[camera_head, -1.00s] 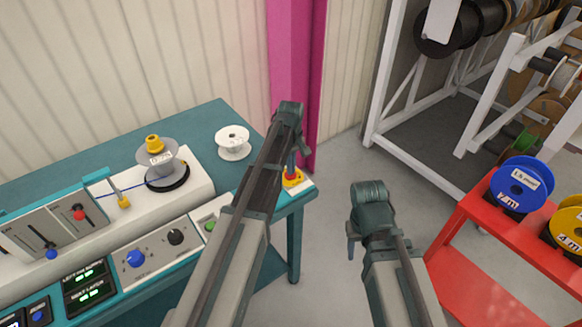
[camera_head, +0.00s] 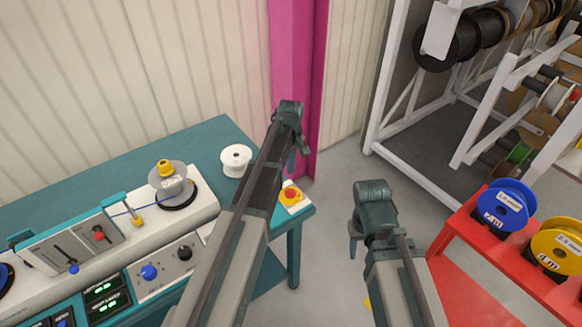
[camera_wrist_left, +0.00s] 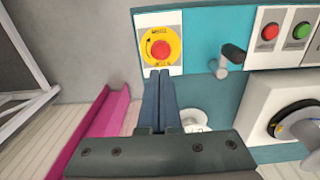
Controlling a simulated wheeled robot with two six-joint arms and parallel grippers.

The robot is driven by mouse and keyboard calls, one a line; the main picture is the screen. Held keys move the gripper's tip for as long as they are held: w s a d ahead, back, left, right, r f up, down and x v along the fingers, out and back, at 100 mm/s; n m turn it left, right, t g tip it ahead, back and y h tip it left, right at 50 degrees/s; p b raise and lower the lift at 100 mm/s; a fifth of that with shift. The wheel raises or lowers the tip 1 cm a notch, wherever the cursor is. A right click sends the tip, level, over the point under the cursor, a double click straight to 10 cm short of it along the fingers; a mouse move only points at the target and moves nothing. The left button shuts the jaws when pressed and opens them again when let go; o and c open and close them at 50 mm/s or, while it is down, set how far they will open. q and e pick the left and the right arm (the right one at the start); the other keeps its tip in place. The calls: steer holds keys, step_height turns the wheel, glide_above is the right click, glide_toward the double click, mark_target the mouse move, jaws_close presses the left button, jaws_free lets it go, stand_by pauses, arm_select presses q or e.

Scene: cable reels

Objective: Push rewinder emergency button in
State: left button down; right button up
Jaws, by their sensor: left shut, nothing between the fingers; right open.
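The rewinder's red emergency button (camera_head: 291,194) sits on a yellow plate at the right front corner of the teal rewinder bench. In the left wrist view the round red button (camera_wrist_left: 160,48) shows with its yellow ring, just beyond the fingertips. Whether it is in or out I cannot tell. My left gripper (camera_head: 292,160) is shut and empty, its fingers pointing down near the button, apart from it in the head view. Its closed fingers also show in the left wrist view (camera_wrist_left: 158,76). My right gripper (camera_head: 354,240) is open and empty, over the floor right of the bench.
A white empty spool (camera_head: 236,160) stands on the bench (camera_head: 205,140) behind the button. The left wrist view shows a crank handle (camera_wrist_left: 228,60) beside the button plate. A magenta post (camera_head: 298,80) rises behind. A red cart (camera_head: 468,270) with reels stands right.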

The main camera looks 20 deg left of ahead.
arm_select(q)
step_height(320, 180, up, 3)
steer(key=shift+p, duration=1)
arm_select(e)
step_height(320, 180, up, 3)
steer(key=shift+r, duration=0.1)
arm_select(q)
steer(key=s+d+m, duration=0.4)
steer(key=s, duration=0.4)
steer(key=s+d+f+m+b, duration=0.1)
steer(key=s+d+m, duration=0.4)
steer(key=s, duration=0.3)
steer(key=s+d+f+m+y+b, duration=0.1)
steer(key=s+d+m, duration=0.4)
steer(key=s, duration=0.3)
steer(key=shift+s+d, duration=0.2)
steer(key=shift+d, duration=0.05)
arm_select(e)
step_height(320, 180, down, 2)
steer(key=shift+f, duration=0.1)
arm_select(q)
steer(key=shift+a, duration=0.1)
arm_select(e)
steer(key=shift+a, duration=0.1)
